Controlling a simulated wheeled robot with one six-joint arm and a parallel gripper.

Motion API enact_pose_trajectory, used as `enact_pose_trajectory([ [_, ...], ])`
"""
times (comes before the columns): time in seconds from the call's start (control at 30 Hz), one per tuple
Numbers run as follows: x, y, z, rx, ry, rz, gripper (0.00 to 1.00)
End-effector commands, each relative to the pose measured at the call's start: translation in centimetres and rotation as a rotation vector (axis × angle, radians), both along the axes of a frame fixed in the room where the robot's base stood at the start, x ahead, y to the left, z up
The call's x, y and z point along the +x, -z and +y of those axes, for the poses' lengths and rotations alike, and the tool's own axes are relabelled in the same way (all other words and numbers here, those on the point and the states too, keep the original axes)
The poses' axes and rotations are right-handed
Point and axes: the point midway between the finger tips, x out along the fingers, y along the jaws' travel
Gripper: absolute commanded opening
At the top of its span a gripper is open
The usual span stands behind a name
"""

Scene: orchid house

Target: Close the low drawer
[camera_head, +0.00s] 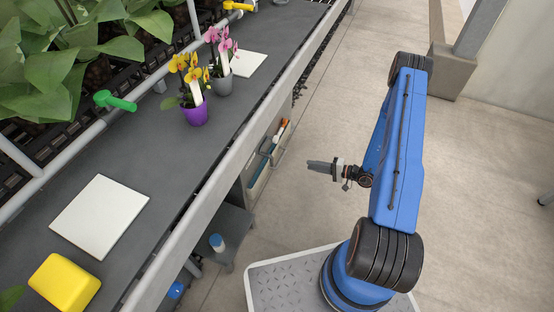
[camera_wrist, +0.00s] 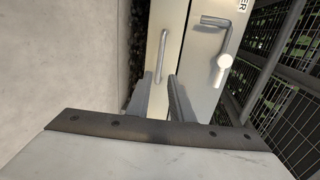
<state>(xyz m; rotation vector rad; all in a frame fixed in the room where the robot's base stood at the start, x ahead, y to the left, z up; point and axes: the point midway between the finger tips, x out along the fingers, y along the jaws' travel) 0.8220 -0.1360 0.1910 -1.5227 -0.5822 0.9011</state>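The low drawer (camera_head: 258,190) is under the bench in the head view. It stands pulled out, with its inside and long tools (camera_head: 270,150) showing past the bench edge. In the wrist view a cream front that looks like the drawer's (camera_wrist: 175,22) is ahead, with a slim bar handle (camera_wrist: 160,57). My gripper (camera_head: 312,165) is to the right of the drawer in the head view, apart from it. In the wrist view the two fingers of my gripper (camera_wrist: 158,92) are spread, with nothing between them. How far the drawer is out is hard to judge.
A grey panel (camera_wrist: 205,65) with a lever handle (camera_wrist: 215,22) is beside the cream front. Under the bench (camera_head: 140,165), a low shelf (camera_head: 232,228) holds a small bottle (camera_head: 217,242). Potted orchids (camera_head: 195,110) stand above. The aisle floor (camera_head: 325,105) is clear.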

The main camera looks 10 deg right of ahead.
Motion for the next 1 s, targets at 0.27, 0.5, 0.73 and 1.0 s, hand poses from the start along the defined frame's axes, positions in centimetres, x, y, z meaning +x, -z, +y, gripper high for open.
enact_pose_trajectory([
  [0.27,0.9,0.4,1.4,-0.005,-0.005,-0.018,0.20],
  [0.5,2.9,1.1,4.3,-0.004,-0.005,-0.016,0.20],
  [0.73,4.9,1.8,7.0,-0.005,-0.004,-0.017,0.20],
  [1.0,7.4,2.7,10.4,-0.004,-0.004,-0.016,0.20],
])
